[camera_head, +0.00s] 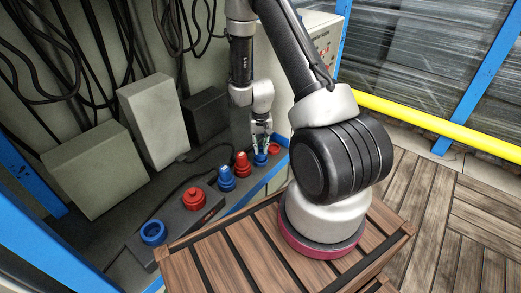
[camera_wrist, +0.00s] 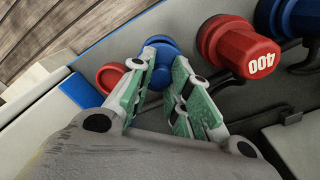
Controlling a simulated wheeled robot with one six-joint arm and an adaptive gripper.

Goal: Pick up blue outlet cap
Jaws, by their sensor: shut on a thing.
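A small blue outlet cap (camera_wrist: 160,48) is between my fingertips in the wrist view. In the head view this blue cap (camera_head: 260,160) shows low at the far end of the row, just under my gripper (camera_head: 262,148). My gripper (camera_wrist: 164,65) has its two green-padded fingers closed against the sides of the cap. Part of the cap is hidden behind the fingertips. Whether it is clear of the surface cannot be told.
A flat red cap (camera_wrist: 111,76) lies right beside my finger. A tall red connector marked 400 (camera_wrist: 240,47) and a blue connector (camera_head: 226,178) stand close by. Farther along are a red connector (camera_head: 194,198) and a blue ring-shaped one (camera_head: 153,232). Grey boxes (camera_head: 153,120) stand behind.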

